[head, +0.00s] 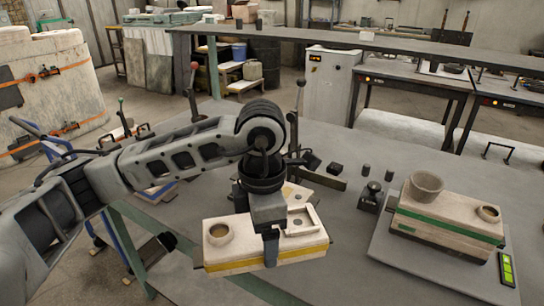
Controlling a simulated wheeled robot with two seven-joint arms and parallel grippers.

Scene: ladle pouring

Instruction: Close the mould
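A pale mould block with a yellow stripe (222,254) is in the middle front, with a round cup-like opening on its left and a rectangular recess on its right. My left gripper (270,246) is over its middle, with one dark finger against the near side; the other finger is hidden. It appears shut on the block, which overlaps the table's front edge in the view. I cannot tell its height above the table. Behind it lies another pale piece with a yellow mark (297,194), partly hidden by my arm. My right gripper is not in view.
At right, a green-striped mould (440,222) carries a grey crucible (425,186) and stands on a grey plate with a green display (506,268). A dark knobbed block (371,197) and small dark pieces stand between. The grey table (345,270) is clear at front centre.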

